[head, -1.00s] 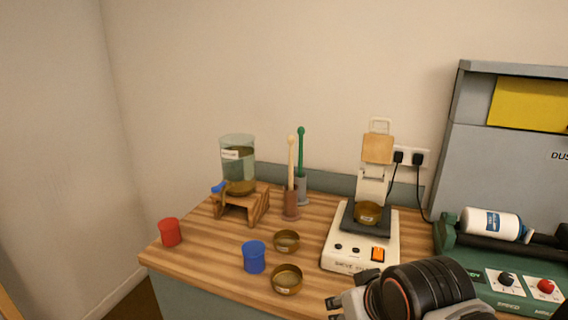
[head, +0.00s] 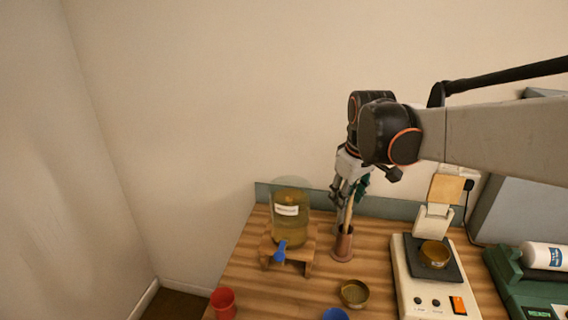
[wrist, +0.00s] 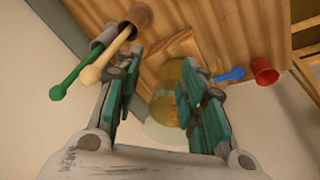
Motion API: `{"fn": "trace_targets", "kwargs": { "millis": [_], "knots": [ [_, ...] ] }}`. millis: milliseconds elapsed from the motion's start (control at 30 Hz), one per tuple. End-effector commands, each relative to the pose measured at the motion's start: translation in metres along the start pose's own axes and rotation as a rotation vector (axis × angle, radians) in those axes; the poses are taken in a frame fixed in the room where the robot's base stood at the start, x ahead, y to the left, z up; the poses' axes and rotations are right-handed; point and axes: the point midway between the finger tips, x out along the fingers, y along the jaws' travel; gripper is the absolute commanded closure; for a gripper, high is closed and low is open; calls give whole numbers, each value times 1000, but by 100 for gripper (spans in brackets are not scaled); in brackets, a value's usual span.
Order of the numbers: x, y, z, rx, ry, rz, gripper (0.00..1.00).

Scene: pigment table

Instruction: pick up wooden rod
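The wooden rod is pale with a round knob. It stands tilted in a brown cup (head: 343,246), and its lower part (head: 349,218) shows in the head view beside my fingers. In the wrist view the rod (wrist: 108,57) runs from the brown cup (wrist: 139,16) along the outer side of the left finger, outside the gap. My gripper (head: 342,208) points down near the rod's upper part. In the wrist view my gripper (wrist: 160,65) has its teal-padded fingers apart with nothing held between them. In the head view the fingers hide the knob.
A glass jar (head: 290,215) on a wooden stand (head: 308,268) is left of the cup. A brass dish (head: 354,293) and a white machine (head: 408,280) are nearby.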

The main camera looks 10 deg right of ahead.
Motion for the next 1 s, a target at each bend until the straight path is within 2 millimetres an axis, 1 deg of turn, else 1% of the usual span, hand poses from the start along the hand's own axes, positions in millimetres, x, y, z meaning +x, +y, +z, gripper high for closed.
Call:
{"fn": "trace_targets", "kwargs": {
  "millis": [33, 200, 400, 500, 633, 767, 867, 1000],
  "knots": [
    [-11, 13, -12, -19, -18, -9, 63],
    [-14, 45, -39, -103, -79, -48, 63],
    [-11, 80, -62, -195, -141, -101, 63],
    [-7, 93, -69, -229, -164, -124, 63],
    [-1, 103, -74, -262, -182, -146, 63],
    [4, 107, -76, -277, -190, -156, 63],
    [15, 106, -74, -281, -192, -159, 63],
    [41, 103, -68, -280, -192, -158, 63]
  ]
}}
